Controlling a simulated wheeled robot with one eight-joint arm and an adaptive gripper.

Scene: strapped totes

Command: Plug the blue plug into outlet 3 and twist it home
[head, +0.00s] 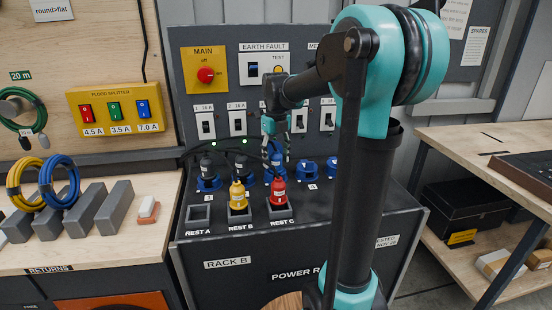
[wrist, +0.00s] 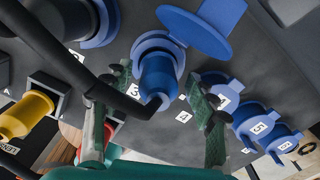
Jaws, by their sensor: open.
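The blue plug (wrist: 158,76) sits in outlet 3 (wrist: 152,42), whose round blue lid (wrist: 196,32) is swung open. I cannot tell whether the plug is fully twisted home. A black cable runs from its back end. My gripper (wrist: 160,82) is open, with one green finger on each side of the plug and a visible gap to both. In the head view my gripper (head: 277,150) points down over the sloped panel, above the blue plug (head: 275,168), which is partly hidden behind the red plug.
A yellow plug (head: 238,194) stands in rest B and a red plug (head: 277,189) in rest C. Rest A (head: 199,214) is empty. Dark plugs (head: 207,167) fill the outlets to the left. Blue capped outlets (wrist: 258,122) lie to the right. The cable crosses near my left finger.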

